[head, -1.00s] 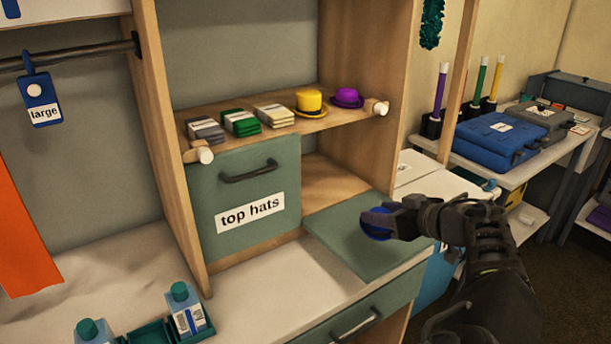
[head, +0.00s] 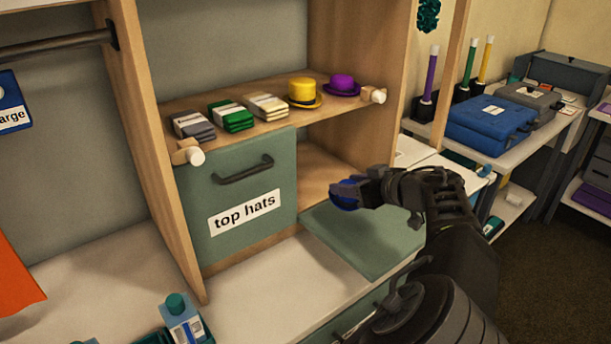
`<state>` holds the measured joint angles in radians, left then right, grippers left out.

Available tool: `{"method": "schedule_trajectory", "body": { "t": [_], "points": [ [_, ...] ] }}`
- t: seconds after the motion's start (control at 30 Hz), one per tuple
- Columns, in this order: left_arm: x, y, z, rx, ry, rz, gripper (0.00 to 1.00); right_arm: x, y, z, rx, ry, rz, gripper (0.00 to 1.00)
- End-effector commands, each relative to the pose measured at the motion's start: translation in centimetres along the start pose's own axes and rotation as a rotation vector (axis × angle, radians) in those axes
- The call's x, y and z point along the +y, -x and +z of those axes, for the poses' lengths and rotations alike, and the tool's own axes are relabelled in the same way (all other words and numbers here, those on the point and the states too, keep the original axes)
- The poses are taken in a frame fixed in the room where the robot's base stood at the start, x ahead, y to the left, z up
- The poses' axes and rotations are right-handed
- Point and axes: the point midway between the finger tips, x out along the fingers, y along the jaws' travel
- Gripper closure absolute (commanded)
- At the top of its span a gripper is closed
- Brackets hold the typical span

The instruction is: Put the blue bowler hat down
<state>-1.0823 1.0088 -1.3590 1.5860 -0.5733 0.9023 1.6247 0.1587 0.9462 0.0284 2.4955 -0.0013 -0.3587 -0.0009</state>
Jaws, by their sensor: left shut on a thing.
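My left gripper (head: 350,190) is shut on the blue bowler hat (head: 343,197), of which only a small part shows past the fingers. The gripper holds it above the lowered green flap (head: 370,245), near the mouth of the open wooden compartment (head: 322,172). Whether the hat touches anything is hard to tell. A yellow hat (head: 304,92) and a purple hat (head: 342,85) sit on the shelf above. My right gripper is not in view.
A closed green door labelled "top hats" (head: 240,195) is left of the open compartment. Several banded stacks, one a green stack (head: 231,117), share the shelf (head: 330,115) with the hats. A bottle (head: 180,320) stands at the front. A blue case (head: 490,125) lies at right.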

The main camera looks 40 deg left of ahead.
Motion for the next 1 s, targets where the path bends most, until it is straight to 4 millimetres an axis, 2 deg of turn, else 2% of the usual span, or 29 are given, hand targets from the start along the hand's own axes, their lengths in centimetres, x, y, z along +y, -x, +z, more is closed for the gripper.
{"method": "schedule_trajectory", "body": {
  "t": [0.3, 0.6, 0.63, 0.7, 0.8, 1.0],
  "points": [
    [-0.3, -8.3, -4.3, 0.0, 0.003, -0.006, 0.99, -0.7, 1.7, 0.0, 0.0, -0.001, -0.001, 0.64],
    [-0.2, -14.3, -7.2, 0.0, 0.001, -0.003, 0.99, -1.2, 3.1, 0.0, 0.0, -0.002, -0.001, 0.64],
    [-0.3, -14.8, -7.4, 0.0, 0.002, -0.003, 0.99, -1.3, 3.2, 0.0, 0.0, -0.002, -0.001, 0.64],
    [-0.2, -15.0, -5.8, -0.001, -0.003, -0.002, 0.99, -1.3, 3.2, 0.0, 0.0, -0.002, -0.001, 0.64],
    [-0.1, -15.5, -4.7, 0.0, -0.002, -0.001, 0.99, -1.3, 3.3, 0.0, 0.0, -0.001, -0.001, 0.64],
    [-0.1, -15.8, -4.1, 0.0, 0.001, 0.0, 0.99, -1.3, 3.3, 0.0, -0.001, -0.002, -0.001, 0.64]
  ]
}}
